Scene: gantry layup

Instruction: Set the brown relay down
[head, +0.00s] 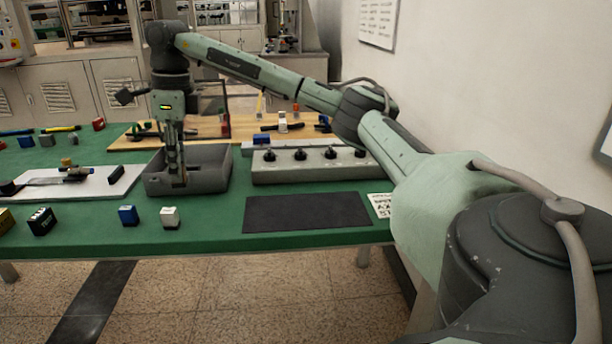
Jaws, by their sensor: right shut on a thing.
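My right gripper (177,172) points straight down into the grey open bin (216,180) on the green table. Its fingers are shut on the brown relay, which is small and mostly hidden between the fingertips and behind the bin's front wall. I cannot tell whether the relay touches the bin floor. My left gripper is not in view.
A grey block with several black knobs (316,171) stands right of the bin, with a black mat (306,212) in front. A white cube (169,217) and a blue cube (128,215) lie near the front edge. A white board (112,187) lies to the left.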

